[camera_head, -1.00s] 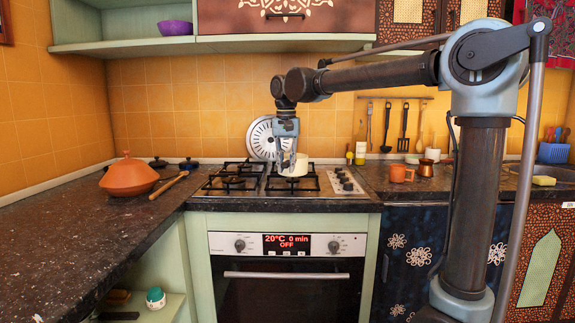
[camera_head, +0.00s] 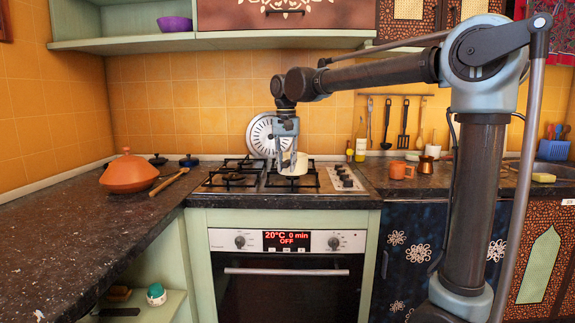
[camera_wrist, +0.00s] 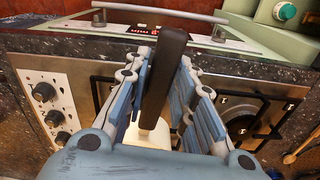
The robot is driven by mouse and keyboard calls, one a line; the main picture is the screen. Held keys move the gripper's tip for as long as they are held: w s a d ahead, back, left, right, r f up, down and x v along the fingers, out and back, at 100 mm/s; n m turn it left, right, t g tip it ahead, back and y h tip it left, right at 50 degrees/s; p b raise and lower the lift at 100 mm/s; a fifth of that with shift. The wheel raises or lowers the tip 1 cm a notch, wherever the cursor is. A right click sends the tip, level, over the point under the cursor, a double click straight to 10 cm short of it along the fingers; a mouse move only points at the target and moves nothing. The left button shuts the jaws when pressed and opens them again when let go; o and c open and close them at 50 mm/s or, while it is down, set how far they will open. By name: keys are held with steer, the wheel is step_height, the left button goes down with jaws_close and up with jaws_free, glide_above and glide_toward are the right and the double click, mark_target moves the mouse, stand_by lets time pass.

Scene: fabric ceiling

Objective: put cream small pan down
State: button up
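The cream small pan (camera_head: 294,165) sits at the right front burner of the gas hob (camera_head: 262,190). In the wrist view its cream body (camera_wrist: 152,136) shows low between my fingers, mostly hidden by them. Its dark handle (camera_wrist: 163,75) points toward the oven front. My gripper (camera_head: 287,165) reaches down over the pan from above. In the wrist view my gripper (camera_wrist: 165,85) has its two blue fingers spread on either side of the handle, with a gap on the right side. The contact of the left finger with the handle is unclear.
Hob knobs (camera_head: 344,176) line the right of the hob. An orange mug (camera_head: 401,170) stands on the right counter. An orange tagine (camera_head: 129,174) and a wooden spoon (camera_head: 169,182) lie on the left counter. A round white plate-like disc (camera_head: 262,134) leans on the back wall.

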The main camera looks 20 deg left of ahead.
steer(key=shift+o, duration=0.8)
steer(key=shift+r, duration=0.1)
step_height(320, 180, up, 12)
